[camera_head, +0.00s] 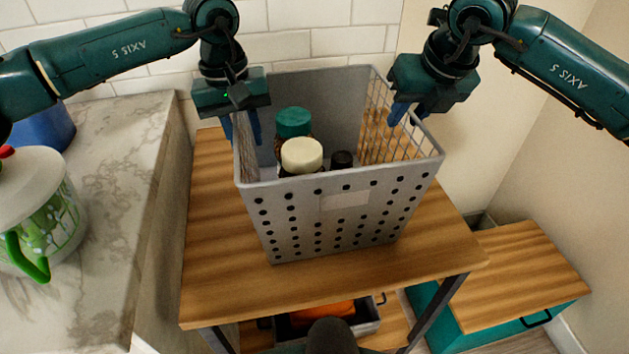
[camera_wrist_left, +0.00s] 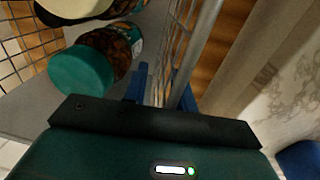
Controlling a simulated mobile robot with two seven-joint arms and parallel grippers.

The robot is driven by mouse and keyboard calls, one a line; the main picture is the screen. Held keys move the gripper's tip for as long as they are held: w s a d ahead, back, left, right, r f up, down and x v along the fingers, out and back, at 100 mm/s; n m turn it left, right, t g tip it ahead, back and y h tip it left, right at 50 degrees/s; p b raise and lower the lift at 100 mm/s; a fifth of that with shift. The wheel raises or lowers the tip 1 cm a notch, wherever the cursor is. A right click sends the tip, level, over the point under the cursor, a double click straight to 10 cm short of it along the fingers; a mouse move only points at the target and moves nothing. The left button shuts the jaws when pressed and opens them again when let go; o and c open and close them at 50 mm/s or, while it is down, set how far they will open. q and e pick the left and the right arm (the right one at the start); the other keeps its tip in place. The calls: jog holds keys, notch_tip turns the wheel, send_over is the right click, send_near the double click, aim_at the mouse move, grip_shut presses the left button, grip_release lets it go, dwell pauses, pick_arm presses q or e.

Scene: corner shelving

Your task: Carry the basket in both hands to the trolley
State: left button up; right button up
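The grey basket (camera_head: 345,220) stands upright on a wooden-topped stand (camera_head: 225,280). It has a perforated front and wire sides. It holds a jar with a green lid (camera_head: 293,122), a jar with a cream lid (camera_head: 302,155) and a dark-capped item (camera_head: 342,160). My left gripper (camera_head: 241,124) has its blue fingers apart, on either side of the basket's left wall; they also show in the left wrist view (camera_wrist_left: 160,88). My right gripper (camera_head: 408,112) is at the right wall's rim, its fingers apart around it. I cannot tell which furniture is the trolley.
A marble counter (camera_head: 110,220) at left bears a green-patterned pot (camera_head: 45,215) and a blue container (camera_head: 45,128). A lower teal cabinet with a wooden top (camera_head: 525,270) stands at right. A tray with something orange (camera_head: 325,314) lies under the stand. A tiled wall is behind.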

jog(key=shift+r, duration=0.15)
pick_arm(q)
notch_tip(320, 180, up, 12)
jog(key=a, duration=0.1)
jog(key=shift+s, duration=0.15)
pick_arm(e)
jog(key=v, duration=1.1)
jog(key=shift+s+d+r, duration=0.15)
jog(key=shift+s+r, duration=0.15)
